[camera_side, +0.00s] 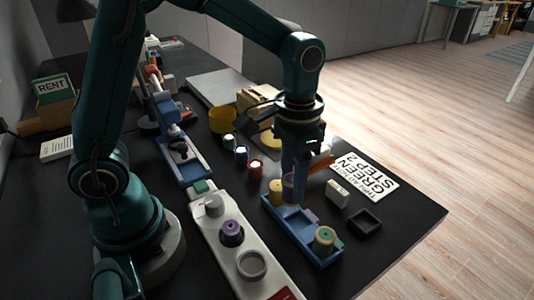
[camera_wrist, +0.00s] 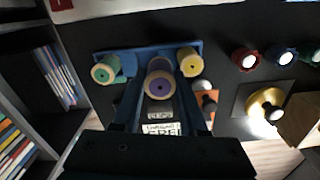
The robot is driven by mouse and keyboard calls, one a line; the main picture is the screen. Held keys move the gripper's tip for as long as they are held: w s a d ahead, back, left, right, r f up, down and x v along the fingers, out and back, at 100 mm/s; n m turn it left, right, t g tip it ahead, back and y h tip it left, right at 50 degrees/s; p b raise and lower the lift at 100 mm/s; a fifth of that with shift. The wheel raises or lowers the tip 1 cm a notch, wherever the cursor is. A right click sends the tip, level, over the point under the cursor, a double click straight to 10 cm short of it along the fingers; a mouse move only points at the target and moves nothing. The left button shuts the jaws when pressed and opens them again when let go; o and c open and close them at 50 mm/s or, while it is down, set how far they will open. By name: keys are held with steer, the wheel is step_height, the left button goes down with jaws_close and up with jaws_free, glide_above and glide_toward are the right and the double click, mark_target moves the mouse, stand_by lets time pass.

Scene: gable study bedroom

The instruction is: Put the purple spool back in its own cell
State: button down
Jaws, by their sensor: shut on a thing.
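My gripper (camera_side: 291,196) is shut on the purple spool (camera_wrist: 158,87), holding it upright at the blue tray (camera_side: 306,238). The spool also shows between the fingers in the side view (camera_side: 288,183). In the wrist view it appears between the yellow spool (camera_wrist: 191,64) and the green spool (camera_wrist: 105,71), nearer the camera. In the side view the yellow spool (camera_side: 276,193) is at the tray's far end and the green spool (camera_side: 324,240) at its near end. I cannot tell the spool's exact height above the cell.
A small white block (camera_side: 338,193), a dark square dish (camera_side: 365,222) and a printed card (camera_side: 364,176) lie right.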

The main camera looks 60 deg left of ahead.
steer(key=shift+w+d+f, duration=0.15)
steer(key=shift+d+f, duration=0.45)
steer(key=shift+d, duration=0.35)
steer(key=shift+d+f, duration=0.15)
steer(key=shift+f, duration=1.9)
steer(key=shift+f, duration=0.15)
steer(key=shift+c, duration=2.2)
jaws_free()
